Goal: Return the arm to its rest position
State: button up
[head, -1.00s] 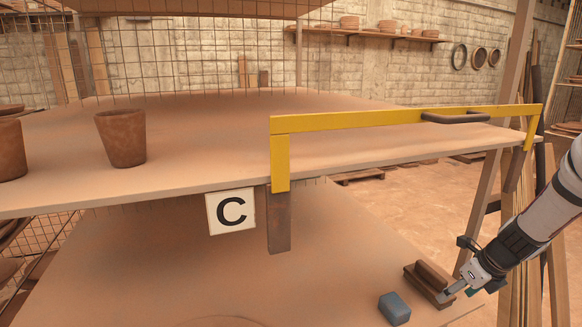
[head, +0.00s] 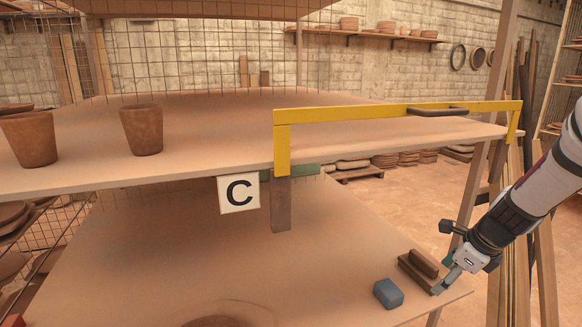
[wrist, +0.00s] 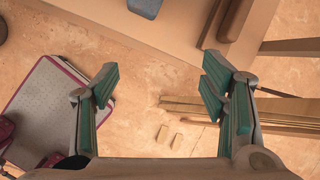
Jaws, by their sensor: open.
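My gripper (head: 447,277) is at the lower right in the head view, by the right edge of the lower shelf. In the wrist view my gripper (wrist: 158,92) shows its two green-padded fingers spread wide with nothing between them but the floor beyond. My pale arm comes in from the right edge of the head view and slopes down to the left.
A brown wooden block with a raised grip (head: 421,266) and a blue-grey block (head: 388,293) lie on the lower shelf (head: 150,260) close to my gripper. Terracotta pots (head: 142,130) stand at left.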

jog(key=s+a+r+n, duration=1)
jog(key=a+r+n, duration=0.2)
jog(key=r+n, duration=0.1)
jog(key=s+a+r+n, duration=0.2)
jog(key=s+n, duration=0.5)
jog(key=s, duration=0.1)
jog(key=s+a+r+n+h, duration=0.1)
jog(key=s+a+r+n, duration=0.1)
jog(key=s+n, duration=0.5)
jog(key=shift+s+a+r+t+h, duration=0.15)
jog(key=shift+s+a+t+h, duration=0.2)
jog(key=shift+s, duration=0.7)
